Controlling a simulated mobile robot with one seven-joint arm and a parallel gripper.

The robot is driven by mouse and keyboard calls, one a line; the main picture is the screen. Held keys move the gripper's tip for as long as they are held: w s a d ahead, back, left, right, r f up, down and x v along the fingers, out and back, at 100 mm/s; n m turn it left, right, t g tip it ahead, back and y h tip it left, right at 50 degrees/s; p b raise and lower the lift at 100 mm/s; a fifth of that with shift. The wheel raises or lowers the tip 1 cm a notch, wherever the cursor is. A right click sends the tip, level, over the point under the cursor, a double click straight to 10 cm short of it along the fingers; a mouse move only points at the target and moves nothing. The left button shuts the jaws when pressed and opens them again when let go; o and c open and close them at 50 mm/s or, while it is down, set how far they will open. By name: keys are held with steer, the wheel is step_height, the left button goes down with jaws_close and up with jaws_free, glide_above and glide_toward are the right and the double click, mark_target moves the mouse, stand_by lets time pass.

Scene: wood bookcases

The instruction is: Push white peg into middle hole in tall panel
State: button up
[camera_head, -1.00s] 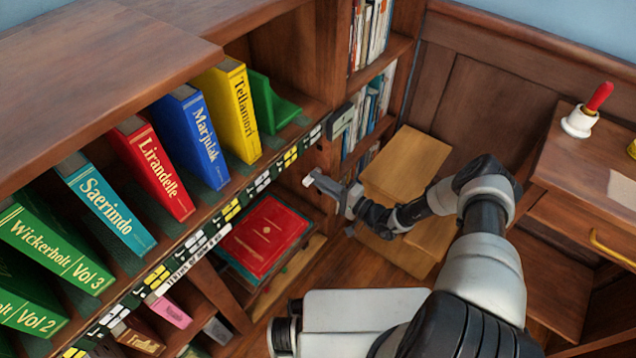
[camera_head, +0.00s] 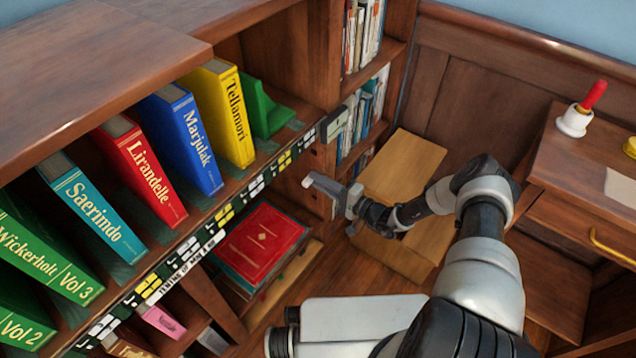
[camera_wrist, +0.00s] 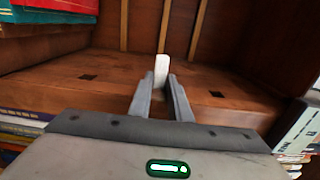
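The white peg (camera_wrist: 161,68) stands out between the tips of my gripper (camera_wrist: 161,82) in the wrist view, with the fingers closed around its sides. In the head view the peg is a small pale tip (camera_head: 307,181) at the end of my gripper (camera_head: 318,182), in front of the tall wood panel (camera_head: 318,160). In the wrist view the panel (camera_wrist: 115,68) has a dark square hole on the left (camera_wrist: 87,77) and another on the right (camera_wrist: 217,94). The peg and fingers cover the stretch between these holes. I cannot tell whether the peg touches the panel.
Upright books, such as the yellow one (camera_head: 222,115), fill the left shelf, with a green bookend (camera_head: 262,108) beside them. A red book (camera_head: 262,240) lies lower down. A wooden box (camera_head: 405,165) stands behind my arm. A desk with a handbell (camera_head: 575,120) is at right.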

steer(key=o, duration=0.4)
steer(key=shift+w+d+r, duration=0.1)
steer(key=shift+c, duration=0.2)
steer(key=p+v, duration=0.3)
steer(key=v, duration=1.4)
steer(key=shift+s, duration=0.3)
